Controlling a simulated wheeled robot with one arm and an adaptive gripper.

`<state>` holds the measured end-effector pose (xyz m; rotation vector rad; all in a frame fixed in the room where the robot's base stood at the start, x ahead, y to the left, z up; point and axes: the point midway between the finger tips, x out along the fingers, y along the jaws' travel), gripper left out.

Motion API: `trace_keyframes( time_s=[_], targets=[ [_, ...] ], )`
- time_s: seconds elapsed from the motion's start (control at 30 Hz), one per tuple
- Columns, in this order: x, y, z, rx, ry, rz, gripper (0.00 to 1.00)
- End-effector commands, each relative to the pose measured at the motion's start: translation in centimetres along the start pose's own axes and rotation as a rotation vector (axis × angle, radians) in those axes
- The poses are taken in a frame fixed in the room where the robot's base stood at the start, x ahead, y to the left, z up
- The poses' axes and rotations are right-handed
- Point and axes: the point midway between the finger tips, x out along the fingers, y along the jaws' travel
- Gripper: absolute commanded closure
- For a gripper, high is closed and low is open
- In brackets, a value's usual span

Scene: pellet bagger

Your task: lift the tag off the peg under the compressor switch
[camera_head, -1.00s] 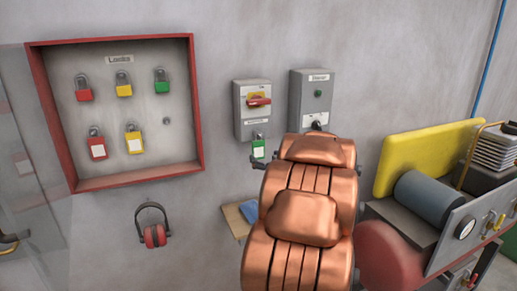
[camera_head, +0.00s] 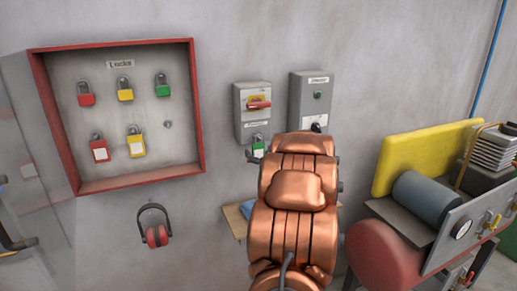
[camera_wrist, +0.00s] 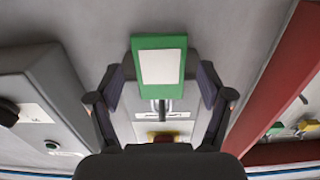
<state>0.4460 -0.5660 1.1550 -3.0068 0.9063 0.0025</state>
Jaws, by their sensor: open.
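The tag (camera_head: 258,143), green with a white panel, hangs below the compressor switch (camera_head: 252,108), a grey wall box with a red handle on yellow. In the wrist view the tag (camera_wrist: 160,60) shows upright and close. A dark, thin peg-like part (camera_wrist: 162,105) shows at its edge, with the red and yellow switch handle (camera_wrist: 163,136) beyond. My gripper (camera_wrist: 160,88) is open, one finger on each side of the tag, with a gap on both sides. I cannot tell whether the tag lies fully between the fingertips. In the head view my arm hides most of the gripper.
A second grey box (camera_head: 311,97) is close right of the switch. A red-framed lock cabinet (camera_head: 198,120) with several padlocks is at left, ear defenders (camera_head: 155,235) below it. A small shelf (camera_head: 233,220) is under the switch.

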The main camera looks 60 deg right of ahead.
Motion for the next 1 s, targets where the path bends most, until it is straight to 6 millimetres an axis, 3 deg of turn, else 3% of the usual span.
trace_keyframes(
  time_s=[0.13,0.4,0.9,1.0],
  targets=[
    [1.20,-0.04,-0.18,0.000,0.001,0.000,0.21],
    [1.37,-0.01,-0.11,-0.001,0.002,0.000,0.22],
    [1.36,-0.01,-0.09,-0.001,0.002,0.000,0.74],
    [1.36,-0.01,-0.09,-0.001,0.002,0.000,0.76]
  ],
)
